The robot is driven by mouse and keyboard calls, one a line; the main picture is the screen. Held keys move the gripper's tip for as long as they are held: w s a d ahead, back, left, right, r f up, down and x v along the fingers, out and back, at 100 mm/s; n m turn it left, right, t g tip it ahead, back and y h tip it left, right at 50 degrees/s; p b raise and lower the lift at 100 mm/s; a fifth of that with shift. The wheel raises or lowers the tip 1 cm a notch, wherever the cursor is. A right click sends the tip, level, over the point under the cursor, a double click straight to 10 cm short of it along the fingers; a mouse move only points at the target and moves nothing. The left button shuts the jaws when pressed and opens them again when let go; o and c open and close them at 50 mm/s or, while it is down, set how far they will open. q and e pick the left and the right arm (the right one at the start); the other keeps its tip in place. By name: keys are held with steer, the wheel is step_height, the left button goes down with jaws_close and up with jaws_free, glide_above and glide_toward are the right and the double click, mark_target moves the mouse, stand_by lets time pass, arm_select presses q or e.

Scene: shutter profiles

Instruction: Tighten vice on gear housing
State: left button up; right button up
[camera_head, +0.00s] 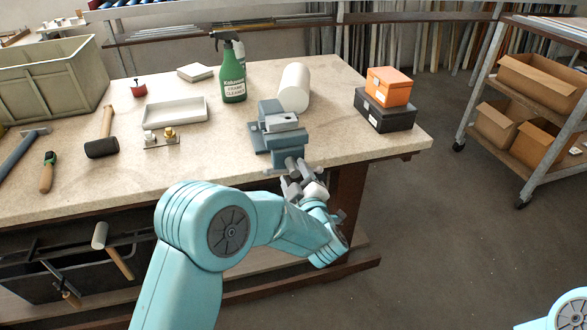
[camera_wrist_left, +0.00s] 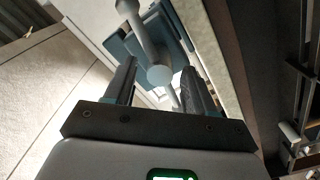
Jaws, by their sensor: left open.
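The blue-grey vice (camera_head: 263,140) stands at the front edge of the bench. A light grey metal block (camera_head: 282,122), which looks like the gear housing, sits at its jaws; I cannot tell how firmly it is held. My left gripper (camera_head: 293,183) is at the vice's front, by its screw end and handle. In the left wrist view my left gripper (camera_wrist_left: 159,82) is open, with the grey screw head and handle bar (camera_wrist_left: 160,76) showing between and beyond its fingers. I cannot tell whether the fingers touch it. My right gripper is out of view.
A green spray bottle (camera_head: 232,72) and a white roll (camera_head: 294,88) stand behind the vice. An orange box (camera_head: 388,80) on a black box (camera_head: 385,112) is to the right. A white tray (camera_head: 176,111) and a mallet (camera_head: 102,146) lie left.

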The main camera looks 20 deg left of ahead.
arm_select(q)
steer(key=shift+x, duration=1)
jaws_close()
steer(key=m, duration=0.5)
steer(key=m+p, duration=0.1)
steer(key=m, duration=0.3)
steer(key=shift+d+r+m+p, duration=0.1)
steer(key=shift+r+m+p, duration=0.05)
steer(key=shift+m+p, duration=0.2)
steer(key=m+p, duration=0.2)
steer(key=m, duration=0.3)
steer(key=shift+w, duration=0.1)
steer(key=m+p, duration=0.1)
steer(key=m, duration=0.4)
steer(key=shift+d+f+p, duration=0.1)
steer(key=shift+f+p, duration=0.1)
steer(key=shift+p, duration=0.15)
